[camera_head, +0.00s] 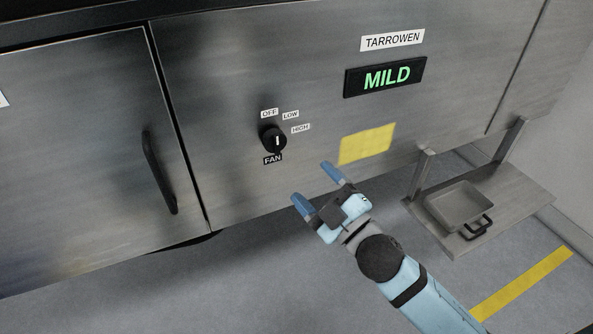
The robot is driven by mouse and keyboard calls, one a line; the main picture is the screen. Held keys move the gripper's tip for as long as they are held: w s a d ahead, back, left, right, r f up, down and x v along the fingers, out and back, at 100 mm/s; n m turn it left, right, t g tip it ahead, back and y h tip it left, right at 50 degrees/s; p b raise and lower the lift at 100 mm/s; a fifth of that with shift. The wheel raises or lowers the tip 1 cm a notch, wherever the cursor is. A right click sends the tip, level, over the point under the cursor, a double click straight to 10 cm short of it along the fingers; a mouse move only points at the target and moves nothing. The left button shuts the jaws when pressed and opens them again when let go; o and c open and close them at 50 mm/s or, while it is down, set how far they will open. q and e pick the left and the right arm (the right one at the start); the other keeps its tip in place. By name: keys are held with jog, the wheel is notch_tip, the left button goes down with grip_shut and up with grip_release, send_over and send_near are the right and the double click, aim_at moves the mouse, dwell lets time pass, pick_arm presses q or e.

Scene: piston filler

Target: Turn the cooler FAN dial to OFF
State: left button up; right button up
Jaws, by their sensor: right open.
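The FAN dial (274,140) is a round black knob with a white pointer mark, on the steel front panel. The labels OFF (269,113), LOW (290,115) and HIGH (300,128) stand around its upper side, and FAN (272,159) is below it. The pointer mark looks close to upright; I cannot tell for sure which label it points at. My right gripper (315,185) is open and empty, below and to the right of the dial and apart from it. My left gripper is out of view.
A lit display (385,77) reads MILD under a TARROWEN plate (392,40). A blank yellow label (367,144) is right of the dial. A door handle (158,172) juts out at left. A low shelf (507,205) with a grey pan (460,206) is at lower right.

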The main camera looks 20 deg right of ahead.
jog(key=shift+v, duration=1.25)
jog(key=s+f+m+g+h, duration=0.1)
jog(key=s+f+m+g, duration=0.2)
jog(key=f, duration=0.7)
jog(key=s+a+f+m+g+h+p, duration=0.1)
jog(key=s+f+m+g, duration=0.2)
jog(key=f, duration=0.7)
jog(key=s+f+m+g+h+p, duration=0.1)
jog(key=s+f+m+g, duration=0.2)
jog(key=s+f, duration=0.3)
notch_tip(320, 180, down, 4)
jog(key=shift+a+m+h, duration=0.2)
jog(key=shift+m+h, duration=0.2)
jog(key=shift+m, duration=0.3)
